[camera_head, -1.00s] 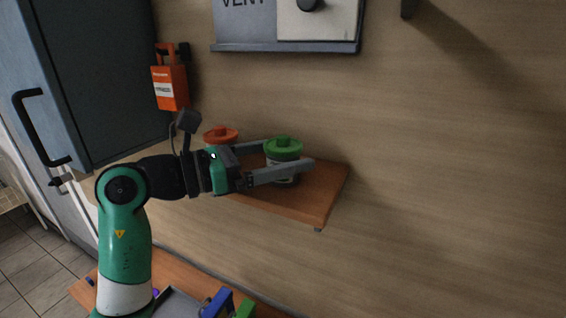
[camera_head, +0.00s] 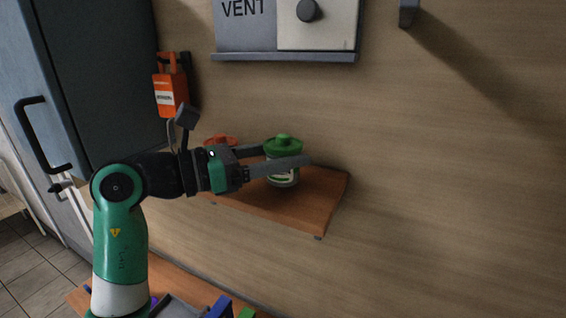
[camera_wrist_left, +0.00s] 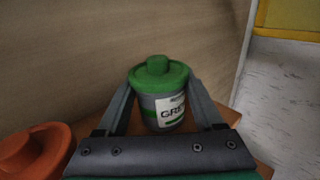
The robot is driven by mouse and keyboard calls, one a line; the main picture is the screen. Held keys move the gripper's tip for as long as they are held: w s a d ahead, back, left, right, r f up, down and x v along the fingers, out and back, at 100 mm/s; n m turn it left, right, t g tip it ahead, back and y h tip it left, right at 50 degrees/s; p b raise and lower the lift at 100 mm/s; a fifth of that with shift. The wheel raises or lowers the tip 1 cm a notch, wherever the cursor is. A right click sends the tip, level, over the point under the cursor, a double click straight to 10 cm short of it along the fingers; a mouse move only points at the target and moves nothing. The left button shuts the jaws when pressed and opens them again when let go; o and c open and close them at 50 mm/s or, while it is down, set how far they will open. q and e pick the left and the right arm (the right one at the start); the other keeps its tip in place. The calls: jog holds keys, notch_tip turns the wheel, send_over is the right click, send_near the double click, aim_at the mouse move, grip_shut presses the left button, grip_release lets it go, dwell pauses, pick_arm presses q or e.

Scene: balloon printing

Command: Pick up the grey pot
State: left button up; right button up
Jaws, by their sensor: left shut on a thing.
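The pot with a green lid and grey body (camera_head: 284,147) is between the fingers of my left gripper (camera_head: 288,160), over the wooden wall shelf (camera_head: 310,205). The gripper is shut on its sides. The pot is upright and looks slightly raised off the shelf; the near finger crosses its body. In the left wrist view the pot (camera_wrist_left: 158,78) stands between both fingers (camera_wrist_left: 160,98), with a white label reading "GRE" and a green band. My right gripper is not in view.
A second pot with an orange lid (camera_head: 220,141) stands left on the shelf, mostly behind my left gripper; its lid shows in the wrist view (camera_wrist_left: 34,150). A VENT panel (camera_head: 245,25) is above. An orange box (camera_head: 168,95) hangs beside the dark cabinet (camera_head: 100,80).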

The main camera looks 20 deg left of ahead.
pick_arm(q)
jog(key=s+a+r+b, duration=0.1)
jog(key=s+a+r, duration=0.5)
jog(key=s+r, duration=0.5)
jog(key=shift+s+r+b, duration=0.25)
jog(key=shift+s+b, duration=0.15)
jog(key=shift+s, duration=0.45)
